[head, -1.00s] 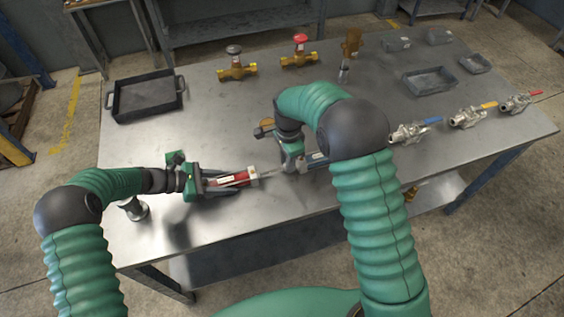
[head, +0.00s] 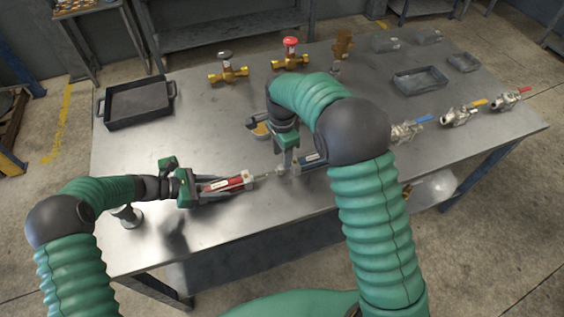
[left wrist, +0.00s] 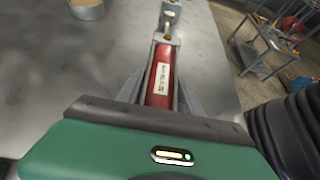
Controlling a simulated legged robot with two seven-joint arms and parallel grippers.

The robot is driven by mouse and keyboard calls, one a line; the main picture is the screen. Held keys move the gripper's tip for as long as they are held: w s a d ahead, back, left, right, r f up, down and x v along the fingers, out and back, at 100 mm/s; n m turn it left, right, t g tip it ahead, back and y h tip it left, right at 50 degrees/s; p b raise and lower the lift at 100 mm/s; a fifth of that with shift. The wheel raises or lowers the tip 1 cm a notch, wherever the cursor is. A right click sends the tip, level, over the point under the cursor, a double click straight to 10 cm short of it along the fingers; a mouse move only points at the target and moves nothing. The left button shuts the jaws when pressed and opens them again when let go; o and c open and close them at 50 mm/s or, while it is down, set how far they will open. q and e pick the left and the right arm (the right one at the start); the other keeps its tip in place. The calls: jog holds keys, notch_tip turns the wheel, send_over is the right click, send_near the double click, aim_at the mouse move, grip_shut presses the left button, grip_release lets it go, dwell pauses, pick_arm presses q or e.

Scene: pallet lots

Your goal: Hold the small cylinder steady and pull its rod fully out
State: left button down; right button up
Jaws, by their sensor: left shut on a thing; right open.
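The small red cylinder (head: 226,185) with a white label lies level in my left gripper (head: 236,186), which is shut on it. In the left wrist view the cylinder (left wrist: 160,82) sits between the fingers. Its silver rod (head: 266,175) sticks out to the right, and the rod's end fitting (left wrist: 169,17) shows at the top of the left wrist view. My right gripper (head: 285,166) is open and points down at the rod's outer end. Whether it touches the rod is not clear. My right arm hides part of the area behind it.
A blue-grey piece (head: 312,160) shows beside the right gripper. A black tray (head: 138,103), two brass valves (head: 228,72) (head: 290,57), a grey bin (head: 420,80) and several silver valves (head: 455,117) stand farther off.

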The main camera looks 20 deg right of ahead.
notch_tip(320, 180, up, 7)
dwell(0.3)
pick_arm(q)
jog(key=c, duration=0.7)
grip_release()
